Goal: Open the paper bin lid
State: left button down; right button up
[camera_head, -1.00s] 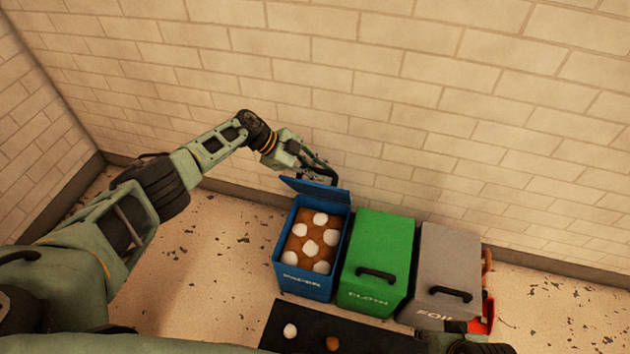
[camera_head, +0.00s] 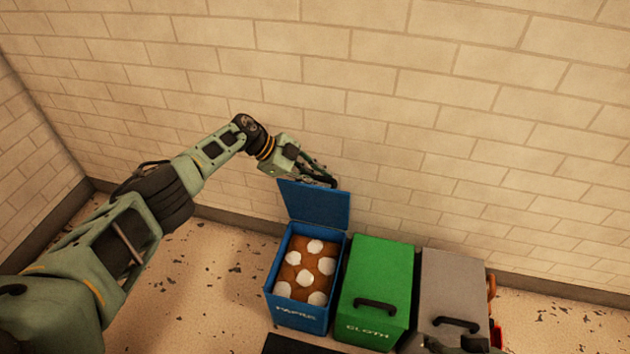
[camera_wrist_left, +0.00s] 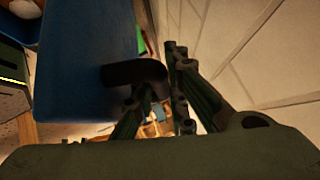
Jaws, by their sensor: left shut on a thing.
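The blue paper bin (camera_head: 300,318) stands at the left of the row of bins. Its blue lid (camera_head: 315,210) is swung up and stands steeply at the back, near the wall. My left gripper (camera_head: 328,182) is at the lid's top edge, shut on the lid's black handle. The left wrist view shows the fingers (camera_wrist_left: 158,92) at the handle (camera_wrist_left: 130,73), beside the blue lid (camera_wrist_left: 85,60).
The green cloth bin (camera_head: 382,275) stands right beside the paper bin, its lid closed. The grey foil bin (camera_head: 450,285) stands beyond it, also closed. A brick wall (camera_head: 420,130) rises close behind. Speckled floor (camera_head: 190,290) is free at the left.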

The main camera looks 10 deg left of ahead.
pick_arm(q)
jog(key=shift+w, duration=0.1)
dwell(0.3)
jog(key=c, duration=2)
grip_release()
jog(key=v, duration=1.2)
